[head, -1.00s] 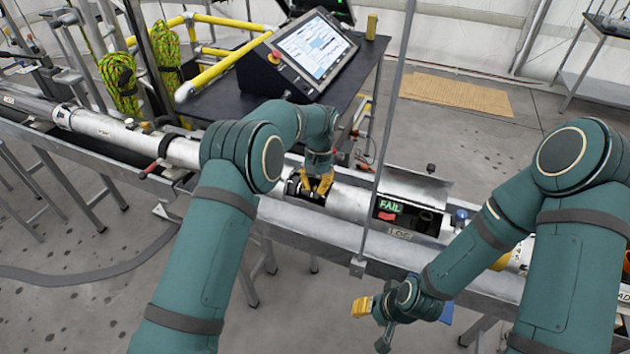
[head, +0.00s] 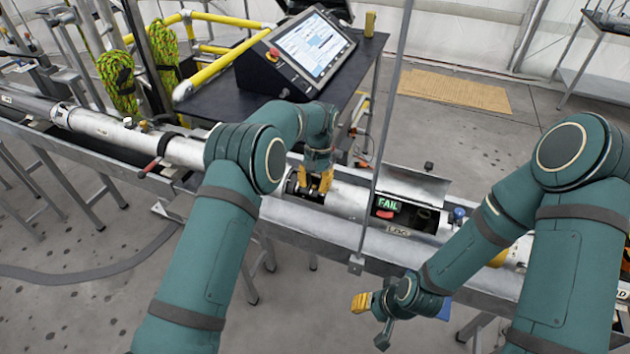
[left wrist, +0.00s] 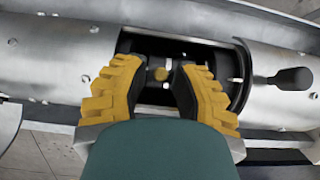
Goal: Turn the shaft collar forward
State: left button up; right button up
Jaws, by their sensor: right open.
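The long metal tube has a cut-out (left wrist: 155,52) with dark and bare metal parts inside. A small brass-coloured knob (left wrist: 160,74) sits on a shaft there; I cannot clearly make out the shaft collar's outline. My left gripper (head: 316,183) is over this cut-out, pointing down into it. In the left wrist view its yellow fingers (left wrist: 160,95) stand apart on either side of the knob, with a visible gap between them. Their tips reach into the opening, and any contact is unclear. My right gripper (head: 362,303) is open and empty, in front of the tube and well away from it.
A thin upright pole (head: 386,130) stands between the openings. A console with a screen (head: 300,52) rests on a black table behind. A black handle (left wrist: 290,79) juts from the tube.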

pick_arm(q)
jog(key=v, duration=1.2)
jog(key=s+f+b, duration=0.1)
jog(key=f+b, duration=0.1)
jog(key=f, duration=0.2)
jog(key=s+f+t+b, duration=0.1)
jog(key=f+b, duration=0.1)
jog(key=f, duration=0.2)
jog(key=s+a+f+t+b, duration=0.1)
jog(key=f+b, duration=0.1)
jog(key=f, duration=0.2)
jog(key=shift+h, duration=0.4)
dwell(0.4)
